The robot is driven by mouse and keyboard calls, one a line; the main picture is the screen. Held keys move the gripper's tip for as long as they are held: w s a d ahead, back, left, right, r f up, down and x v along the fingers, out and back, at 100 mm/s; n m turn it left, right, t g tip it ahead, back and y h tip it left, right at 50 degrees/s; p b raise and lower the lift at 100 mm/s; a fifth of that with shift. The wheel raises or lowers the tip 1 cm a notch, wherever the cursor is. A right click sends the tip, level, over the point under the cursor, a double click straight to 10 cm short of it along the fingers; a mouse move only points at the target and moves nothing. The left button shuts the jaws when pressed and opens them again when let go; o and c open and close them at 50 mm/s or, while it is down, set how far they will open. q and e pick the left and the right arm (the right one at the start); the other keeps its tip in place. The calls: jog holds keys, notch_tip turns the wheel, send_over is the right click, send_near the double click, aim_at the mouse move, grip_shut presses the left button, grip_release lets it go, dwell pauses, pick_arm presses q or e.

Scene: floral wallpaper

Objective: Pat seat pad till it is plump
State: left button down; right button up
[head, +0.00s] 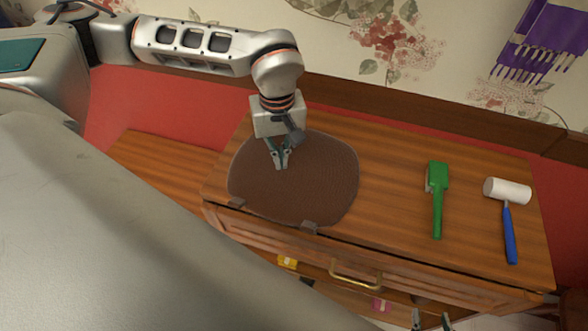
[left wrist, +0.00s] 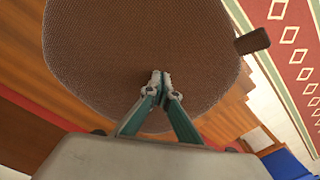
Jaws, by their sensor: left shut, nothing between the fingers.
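The brown seat pad (head: 310,190) lies on the left part of the wooden cabinet top (head: 395,200), with small dark tabs at its front edge. My left gripper (head: 280,165) points down over the pad's upper left part, fingertips together and empty. In the left wrist view the pad (left wrist: 140,50) fills the upper middle, and the shut fingertips (left wrist: 160,80) show against it. I cannot tell whether they touch it. My right gripper (head: 431,318) shows only its fingertips at the bottom edge, apart with nothing visible between them.
A green brush (head: 437,195) and a mallet with a white head (head: 507,191) and blue handle lie right of the pad. Below, an open drawer with a brass handle (head: 355,275) holds a yellow item (head: 288,262) and a pink item (head: 381,305). Purple fringed cloth (head: 545,40) hangs behind.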

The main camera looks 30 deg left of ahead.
pick_arm(q)
jog(key=shift+r+p, duration=1.5)
jog(key=shift+r, duration=0.35)
jog(key=shift+f, duration=0.1)
notch_tip(320, 180, up, 6)
jog(key=p, duration=0.4)
